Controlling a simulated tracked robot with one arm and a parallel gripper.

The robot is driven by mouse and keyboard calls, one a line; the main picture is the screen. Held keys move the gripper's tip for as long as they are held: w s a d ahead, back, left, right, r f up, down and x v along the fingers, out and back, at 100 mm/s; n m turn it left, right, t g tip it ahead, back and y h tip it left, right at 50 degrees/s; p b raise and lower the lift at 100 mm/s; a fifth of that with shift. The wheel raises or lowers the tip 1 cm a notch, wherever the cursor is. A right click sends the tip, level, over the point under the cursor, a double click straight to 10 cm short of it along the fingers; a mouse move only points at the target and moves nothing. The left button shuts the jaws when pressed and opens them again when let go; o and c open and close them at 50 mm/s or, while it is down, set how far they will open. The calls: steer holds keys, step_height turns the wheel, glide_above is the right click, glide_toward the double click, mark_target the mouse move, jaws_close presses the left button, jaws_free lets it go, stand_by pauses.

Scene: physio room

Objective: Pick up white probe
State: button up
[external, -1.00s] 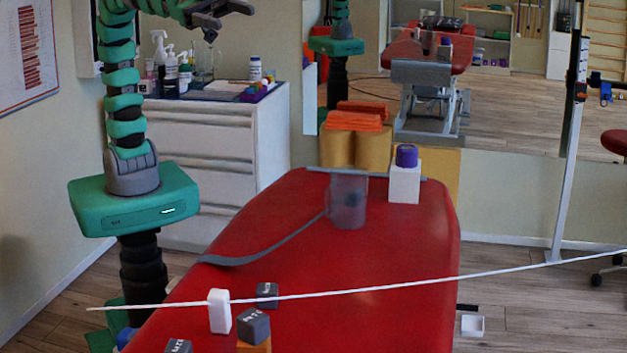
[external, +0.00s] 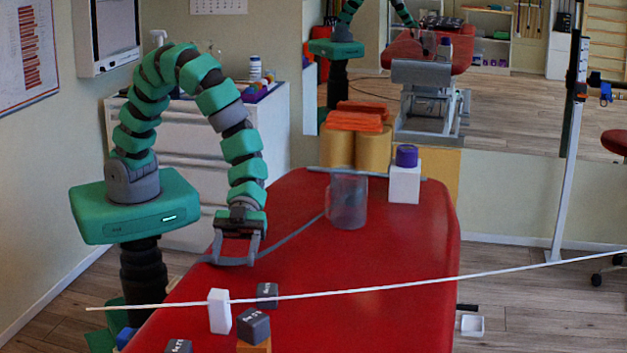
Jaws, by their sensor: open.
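A small white upright block (external: 219,312), which looks like the white probe, stands on the near left part of the red treatment table (external: 370,270). A long thin white cord or rod (external: 420,287) crosses the picture and meets the block; I cannot tell whether they are joined. My gripper (external: 235,257) points down over the table's left side, with its fingers spread and nothing between them. It is behind the white block in the picture and apart from it, close to the grey strap (external: 290,238).
Dark lettered cubes (external: 267,293) lie near the block; one (external: 254,325) sits on an orange piece (external: 258,346). A translucent cup (external: 347,203) and a white box (external: 404,185) with a purple roll (external: 406,156) stand at the far end.

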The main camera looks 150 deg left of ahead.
steer(key=b, duration=0.2)
glide_toward(219, 307)
steer(key=f, duration=0.1)
steer(key=w+d+f, duration=0.1)
steer(key=f, duration=0.1)
steer(key=shift+w+d+f, duration=0.1)
steer(key=shift+w+d, duration=0.3)
steer(key=shift+b+x, duration=1.1)
steer(key=shift+x, duration=1.6)
steer(key=shift+s, duration=0.1)
steer(key=c, duration=1.2)
